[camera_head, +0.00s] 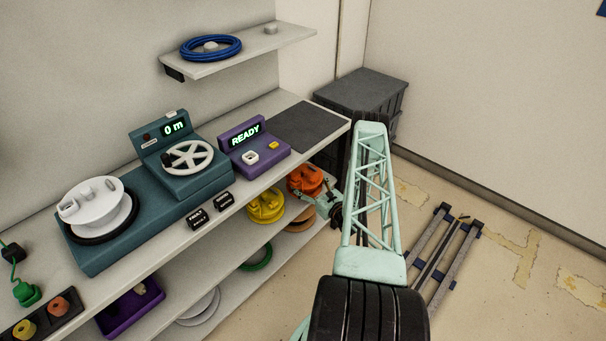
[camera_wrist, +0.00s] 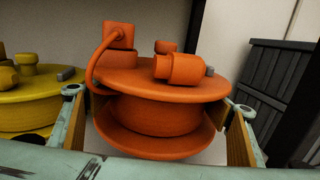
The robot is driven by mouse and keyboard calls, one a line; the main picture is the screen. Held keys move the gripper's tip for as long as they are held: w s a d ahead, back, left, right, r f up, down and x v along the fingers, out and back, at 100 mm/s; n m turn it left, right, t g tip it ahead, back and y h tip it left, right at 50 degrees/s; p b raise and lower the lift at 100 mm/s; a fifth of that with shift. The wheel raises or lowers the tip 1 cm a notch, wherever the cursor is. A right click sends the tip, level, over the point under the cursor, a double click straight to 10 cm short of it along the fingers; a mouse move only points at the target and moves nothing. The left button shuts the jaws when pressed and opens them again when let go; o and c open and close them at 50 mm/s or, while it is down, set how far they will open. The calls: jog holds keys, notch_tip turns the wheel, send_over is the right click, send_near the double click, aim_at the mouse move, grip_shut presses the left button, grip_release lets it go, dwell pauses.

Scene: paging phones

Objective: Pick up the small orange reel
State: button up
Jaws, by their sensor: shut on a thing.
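The small orange reel (camera_head: 305,178) is on the shelf level under the counter, at its right end. It also fills the middle of the wrist view (camera_wrist: 160,110), upright, with a plug and short cord on its top flange. My gripper (camera_head: 325,197) is at the reel, reaching in from the right. In the wrist view my gripper (camera_wrist: 168,125) has one finger pad on each side of the reel and is shut on it. The reel's underside is hidden, so I cannot tell whether it touches the shelf.
A yellow reel (camera_head: 266,206) stands close on the left of the orange one. The counter (camera_head: 120,250) is above, with a purple READY box (camera_head: 254,146) and a dark mat (camera_head: 307,126). Dark crates (camera_head: 362,92) stand behind my arm. A rail frame (camera_head: 445,262) lies on the floor.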

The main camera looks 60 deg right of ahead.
jog(key=s+a, duration=0.1)
jog(key=a, duration=0.1)
jog(key=s+a, duration=0.2)
jog(key=s+a+r+p, duration=0.1)
jog(key=s+a, duration=0.1)
jog(key=shift+s, duration=0.25)
dwell(0.7)
